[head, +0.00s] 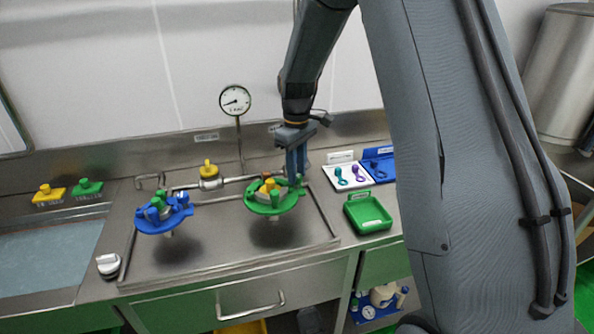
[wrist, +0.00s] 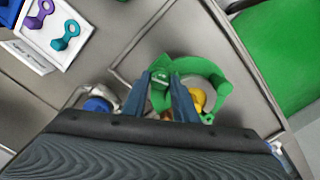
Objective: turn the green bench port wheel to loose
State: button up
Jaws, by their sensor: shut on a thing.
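The green bench port wheel (head: 262,205) is a green ring with raised lugs around a yellow and grey centre, on the right part of the steel bench. My gripper (head: 297,178) reaches down from above to its back right rim. In the wrist view, my gripper (wrist: 169,97) has its two blue-grey fingers on either side of a green lug (wrist: 160,88) of the wheel and is shut on it. The rest of the green ring (wrist: 222,75) curves away to the right, with a yellow part inside it. My wrist body hides the near side there.
A similar blue wheel (head: 150,224) stands to the left. A pipe with a yellow-topped valve (head: 209,172) and a gauge (head: 235,100) are behind. A green tray (head: 368,212), a white board (head: 346,177) and a blue board (head: 379,163) lie to the right.

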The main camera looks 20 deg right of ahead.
jog(key=shift+w+r+n, duration=0.1)
jog(key=shift+r+n, duration=0.05)
jog(key=shift+n, duration=0.55)
jog(key=o, duration=1)
jog(key=shift+o, duration=0.2)
jog(key=shift+r+b, duration=1.2)
jog(key=shift+r, duration=2.65)
jog(key=s+f+m, duration=0.4)
jog(key=s, duration=0.8)
jog(key=s+f+m+t+b, duration=0.1)
jog(key=s+f+m, duration=0.3)
jog(key=s, duration=0.8)
jog(key=shift+s+a+f+m, duration=0.3)
jog(key=shift+s+f+m, duration=0.1)
jog(key=shift+f, duration=0.25)
